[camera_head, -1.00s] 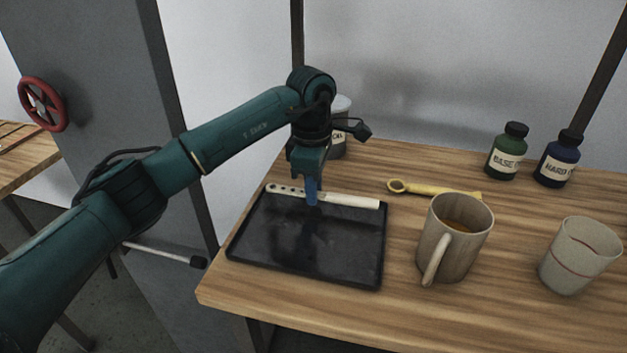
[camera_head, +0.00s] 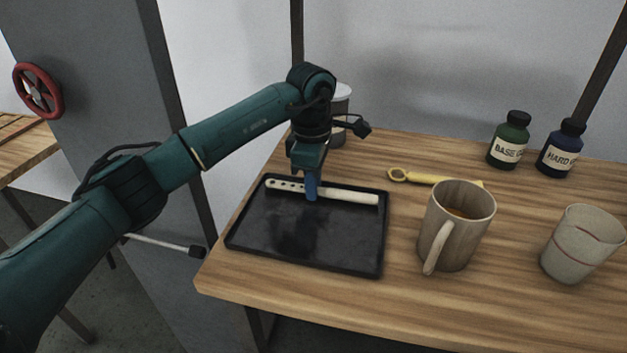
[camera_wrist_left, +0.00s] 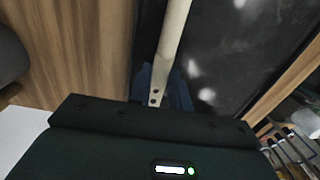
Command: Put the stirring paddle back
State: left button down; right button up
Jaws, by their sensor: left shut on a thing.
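The stirring paddle (camera_head: 345,195) is a long pale strip with a row of holes at its left end. It lies level along the far side of the black tray (camera_head: 250,238), inside the rim; whether it touches the tray floor I cannot tell. My left gripper (camera_head: 311,193) points down with blue fingers shut on the paddle, left of its middle. In the left wrist view the paddle (camera_wrist_left: 173,40) runs up between the fingers (camera_wrist_left: 160,90), over the tray's edge area. My right gripper is in neither view.
A mug of brown liquid (camera_head: 446,240) stands right of the tray, with a yellow spanner-like tool (camera_head: 430,178) behind it. A pale cup (camera_head: 575,250), green bottle (camera_head: 509,143) and blue bottle (camera_head: 560,150) stand farther right. A lidded tin (camera_head: 340,105) stands behind my gripper.

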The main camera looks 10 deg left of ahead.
pick_arm(q)
jog(key=shift+s+f+b, duration=0.1)
jog(key=shift+f+b, duration=0.2)
jog(key=shift+f, duration=0.15)
